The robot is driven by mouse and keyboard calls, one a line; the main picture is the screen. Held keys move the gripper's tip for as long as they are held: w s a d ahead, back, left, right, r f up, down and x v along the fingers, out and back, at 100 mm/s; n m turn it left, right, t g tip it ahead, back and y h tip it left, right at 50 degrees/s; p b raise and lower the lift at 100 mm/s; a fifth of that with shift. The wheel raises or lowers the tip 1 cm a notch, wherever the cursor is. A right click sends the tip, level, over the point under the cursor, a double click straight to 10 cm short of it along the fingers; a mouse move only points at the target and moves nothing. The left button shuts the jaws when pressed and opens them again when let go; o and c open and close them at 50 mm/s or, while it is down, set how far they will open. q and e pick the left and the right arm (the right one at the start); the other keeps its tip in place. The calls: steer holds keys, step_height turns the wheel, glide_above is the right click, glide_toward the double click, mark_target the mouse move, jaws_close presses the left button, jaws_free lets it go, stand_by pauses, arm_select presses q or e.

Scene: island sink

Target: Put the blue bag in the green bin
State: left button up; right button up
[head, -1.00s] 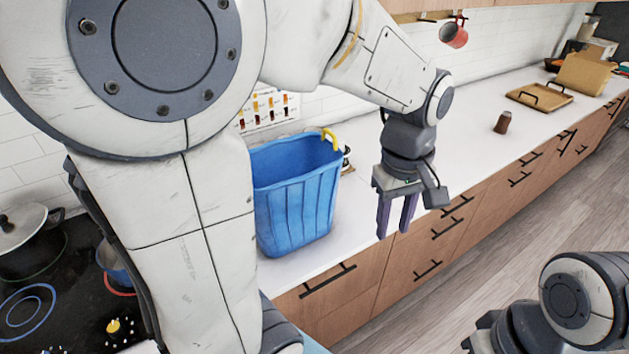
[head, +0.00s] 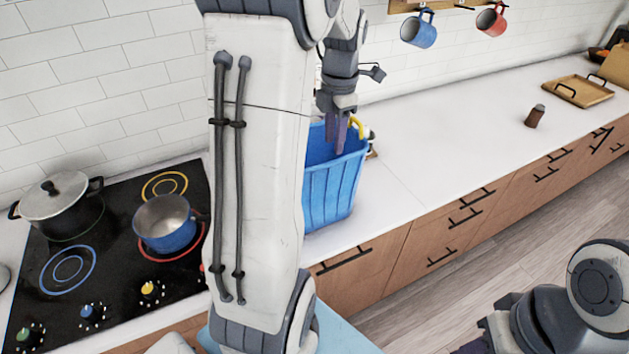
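The blue bag (head: 330,190) stands upright on the white counter, partly hidden behind my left arm. It is open at the top, with a yellow handle (head: 357,128) at its right rim. My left gripper (head: 337,150) points down at the bag's opening, just left of the yellow handle. Its fingers overlap in this view, so their gap and any contact with the rim are unclear. My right gripper (head: 480,346) is at the bottom edge, partly cut off, away from the bag. No green bin is in view.
A black cooktop (head: 110,270) at left holds a lidded pot (head: 58,205) and a blue saucepan (head: 167,224). A brown shaker (head: 534,116) and a wooden tray (head: 578,91) stand farther along the counter. Blue (head: 419,30) and red (head: 491,20) mugs hang above.

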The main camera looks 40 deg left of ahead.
mark_target(315, 177)
arm_select(q)
step_height(315, 177, down, 5)
steer(key=shift+f+p, duration=0.15)
steer(key=shift+p, duration=1.05)
jaws_close()
stand_by(0.5)
